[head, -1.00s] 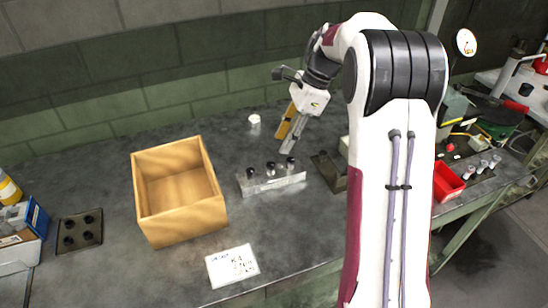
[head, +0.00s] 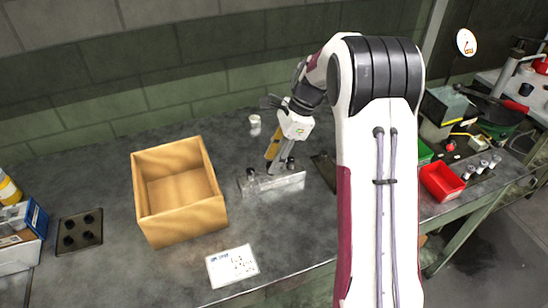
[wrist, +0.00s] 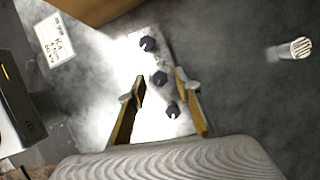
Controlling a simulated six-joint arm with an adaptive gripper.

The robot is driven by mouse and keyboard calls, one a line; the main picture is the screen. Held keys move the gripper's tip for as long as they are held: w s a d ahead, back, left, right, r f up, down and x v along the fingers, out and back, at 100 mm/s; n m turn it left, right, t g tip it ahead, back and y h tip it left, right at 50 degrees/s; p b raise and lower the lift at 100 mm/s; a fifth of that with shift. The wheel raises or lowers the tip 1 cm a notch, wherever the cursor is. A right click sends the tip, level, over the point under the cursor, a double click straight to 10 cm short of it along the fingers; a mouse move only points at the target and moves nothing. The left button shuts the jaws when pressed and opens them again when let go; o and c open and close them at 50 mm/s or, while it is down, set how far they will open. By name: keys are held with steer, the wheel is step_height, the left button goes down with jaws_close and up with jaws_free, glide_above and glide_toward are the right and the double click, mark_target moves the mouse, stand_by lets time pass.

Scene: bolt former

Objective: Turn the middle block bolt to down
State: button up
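The metal block (head: 272,188) stands on the grey bench to the right of the wooden box, carrying a row of three black-headed bolts. In the wrist view, the middle bolt (wrist: 159,78) lies between the two other bolts, near the gap between my fingertips. One outer bolt (wrist: 147,44) is beyond it and the other (wrist: 172,110) is closer, between my fingers. My gripper (head: 275,163) points down over the block with its fingers (wrist: 155,87) apart and holding nothing. In the head view my fingers hide the middle bolt. I cannot tell whether they touch a bolt.
An open wooden box (head: 215,205) stands just left of the block. A paper note (head: 232,265) lies in front. A white-topped cylinder (head: 255,120) stands behind the block. A dark plate (head: 324,168) is close on the right, partly hidden by my arm.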

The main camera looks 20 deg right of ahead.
jaws_close()
steer(key=shift+m, duration=0.3)
steer(key=m, duration=0.2)
steer(key=m+t+h, duration=0.1)
steer(key=m, duration=0.1)
steer(key=m+t, duration=0.1)
steer(key=m, duration=0.1)
steer(key=shift+s+a, duration=0.1)
steer(key=shift+s, duration=0.2)
steer(key=shift+a+m+t+h, duration=0.1)
steer(key=shift+m+t+h, duration=0.25)
steer(key=shift+m, duration=0.6)
steer(key=shift+a+m+t+h, duration=0.15)
steer(key=shift+m+h, duration=0.3)
steer(key=shift+m, duration=0.5)
steer(key=shift+s+m+h, duration=0.1)
steer(key=shift+m+h, duration=0.4)
steer(key=shift+m, duration=0.9)
steer(key=shift+m+t, duration=0.3)
steer(key=shift+m, duration=0.3)
